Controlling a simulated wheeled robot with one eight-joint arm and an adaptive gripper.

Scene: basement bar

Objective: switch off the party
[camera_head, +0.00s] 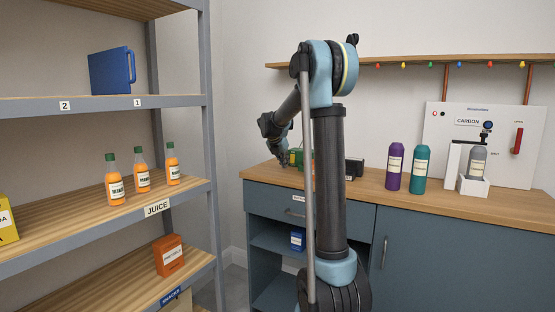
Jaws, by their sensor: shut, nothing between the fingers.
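My gripper (283,158) is at the end of my bent arm, over the left end of the wooden counter, and is shut and empty. It is close to a green object (305,157) on the counter, partly hidden behind my arm; I cannot tell whether they touch. A small dark box (354,168) stands on the counter just right of my arm. A string of coloured bulbs (433,65) hangs under the wall shelf, and the bulbs show colour. A white panel (440,135) labelled CARBON has a red handle (517,140) and small red and green round marks.
A purple bottle (393,168) and a teal bottle (419,170) stand upright on the counter (510,203). A grey bottle (477,164) sits in a white holder. At left, a rack (80,188) carries juice bottles (142,170), a blue jug (110,72) and an orange box (169,255).

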